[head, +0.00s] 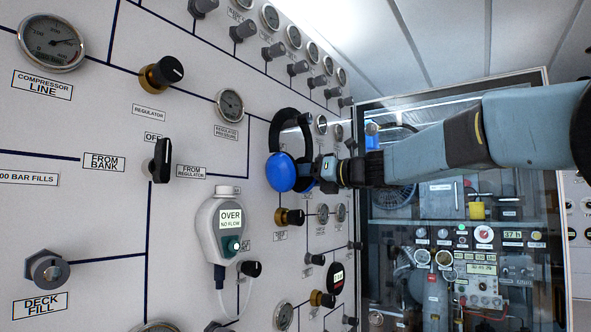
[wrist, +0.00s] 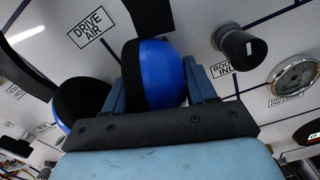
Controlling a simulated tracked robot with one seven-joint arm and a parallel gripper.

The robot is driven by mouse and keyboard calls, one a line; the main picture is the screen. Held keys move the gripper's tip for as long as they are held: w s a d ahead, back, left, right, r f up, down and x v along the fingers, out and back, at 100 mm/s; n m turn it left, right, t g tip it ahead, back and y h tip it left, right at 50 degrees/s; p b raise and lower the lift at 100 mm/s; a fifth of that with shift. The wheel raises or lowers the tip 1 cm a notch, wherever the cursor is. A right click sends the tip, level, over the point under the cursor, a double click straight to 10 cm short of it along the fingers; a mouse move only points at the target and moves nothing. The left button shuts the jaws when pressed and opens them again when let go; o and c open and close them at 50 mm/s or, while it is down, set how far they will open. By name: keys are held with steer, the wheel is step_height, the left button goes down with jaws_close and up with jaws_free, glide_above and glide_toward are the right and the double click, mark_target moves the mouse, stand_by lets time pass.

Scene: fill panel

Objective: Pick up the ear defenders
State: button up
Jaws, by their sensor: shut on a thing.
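The ear defenders (head: 281,172) have blue cups and a black headband that arches upward. They are in front of the white panel in the head view. My gripper (head: 325,170) reaches in from the right and is shut on them. In the wrist view, one blue cup (wrist: 160,73) sits between the two fingers of my gripper (wrist: 157,85). The other cup, with a black pad, shows at the left of that view, outside the fingers. Whether the ear defenders touch the panel cannot be told.
The white panel (head: 60,210) carries gauges and knobs that stick out. A grey handheld meter (head: 222,230) reading OVER hangs below left of the ear defenders. A black knob (wrist: 237,42) is close to the right finger. A glass-fronted cabinet (head: 455,215) stands behind my arm.

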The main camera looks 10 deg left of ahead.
steer(key=c, duration=0.7)
steer(key=shift+r, duration=0.1)
